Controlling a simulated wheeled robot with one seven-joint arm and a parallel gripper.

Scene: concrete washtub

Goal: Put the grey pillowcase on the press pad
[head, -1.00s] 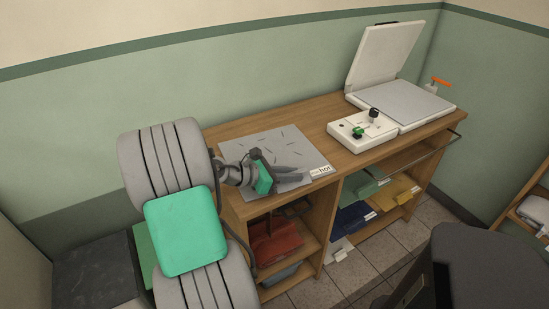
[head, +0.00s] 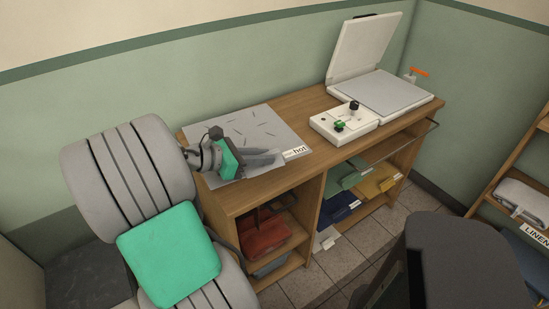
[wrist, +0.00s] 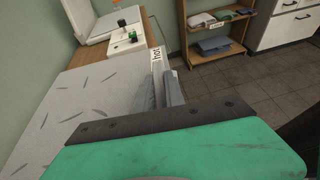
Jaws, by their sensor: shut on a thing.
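The press stands open at the far end of the bench, its white lid (head: 364,47) raised and its flat grey press pad (head: 382,93) bare. My gripper (head: 264,159) is low over the near end of the bench, far from the pad. Fingers, cloth and the surface below are similar greys, so the cloth's outline is hard to tell. In the wrist view the fingers (wrist: 160,88) show close together beyond the green pad.
A control box (head: 343,122) stands before the press. Folded coloured cloths fill shelves below. A linen rack (head: 515,195) stands at right. Bare wood lies between plate and box.

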